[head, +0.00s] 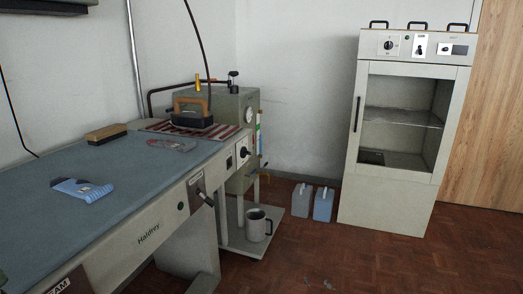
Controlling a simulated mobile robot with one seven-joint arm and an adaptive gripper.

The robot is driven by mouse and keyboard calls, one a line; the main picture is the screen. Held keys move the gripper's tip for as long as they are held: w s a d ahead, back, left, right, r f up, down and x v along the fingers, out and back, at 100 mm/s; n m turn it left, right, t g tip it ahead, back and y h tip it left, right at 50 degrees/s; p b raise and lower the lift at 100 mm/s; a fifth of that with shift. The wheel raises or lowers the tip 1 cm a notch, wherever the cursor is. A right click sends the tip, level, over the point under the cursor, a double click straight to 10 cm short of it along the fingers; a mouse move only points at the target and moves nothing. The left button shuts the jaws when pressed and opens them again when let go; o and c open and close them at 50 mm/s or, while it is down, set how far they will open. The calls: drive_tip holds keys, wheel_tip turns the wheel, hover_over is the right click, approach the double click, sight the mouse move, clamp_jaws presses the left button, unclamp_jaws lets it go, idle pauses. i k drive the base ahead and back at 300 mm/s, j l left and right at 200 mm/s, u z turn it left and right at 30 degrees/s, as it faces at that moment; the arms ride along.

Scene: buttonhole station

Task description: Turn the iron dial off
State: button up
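An iron (192,108) with a wooden-coloured handle rests upright on a red-and-white striped pad (160,128) at the far end of the ironing table. A white panel with a dark dial (243,152) is on the table's end, right below the iron. A dark lever-like knob (205,198) sticks out of the table's front. I cannot tell from here which control is the iron dial, or how either is set. My gripper is not in view.
A grey boiler (232,105) stands behind the iron. A brush (106,134) and a blue cloth-like item (82,190) lie on the table (150,185). A metal mug (258,225) stands on a low shelf. A white cabinet (395,205) stands right. The red-brown floor before it is mostly clear.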

sight(244, 152)
drive_tip(key=i+l, duration=0.45)
drive_tip(key=i+l+u, duration=0.1)
drive_tip(key=i+l, duration=0.3)
drive_tip(key=l, duration=0.15)
drive_tip(key=i+l, duration=0.4)
drive_tip(key=l, duration=0.15)
drive_tip(key=i+l+u, duration=0.1)
drive_tip(key=i+l, duration=0.35)
drive_tip(key=l, duration=0.1)
